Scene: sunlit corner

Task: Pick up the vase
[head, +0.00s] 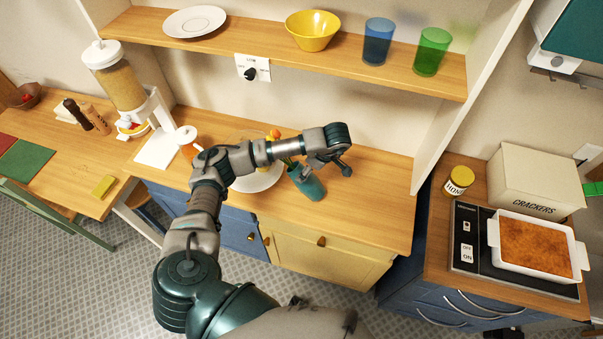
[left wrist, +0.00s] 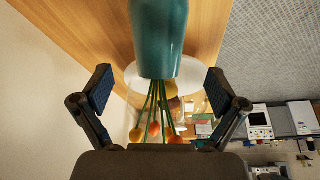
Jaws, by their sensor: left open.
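The teal vase (head: 308,186) stands on the wooden counter in the head view, with orange and yellow flowers (head: 274,134) leaning out of it to the upper left. In the left wrist view the vase (left wrist: 159,38) appears upside down at the top centre, its flowers (left wrist: 155,128) hanging below. My left gripper (head: 343,163) is just above and to the right of the vase in the head view. In the left wrist view the fingers of my left gripper (left wrist: 158,88) are spread wide and empty, with the stems showing between them. My right gripper is not in view.
A white plate (head: 262,181) lies behind the vase, partly hidden by my arm. A shelf (head: 345,69) with a yellow bowl (head: 313,31) and cups overhangs the counter. Counter right of the vase is clear.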

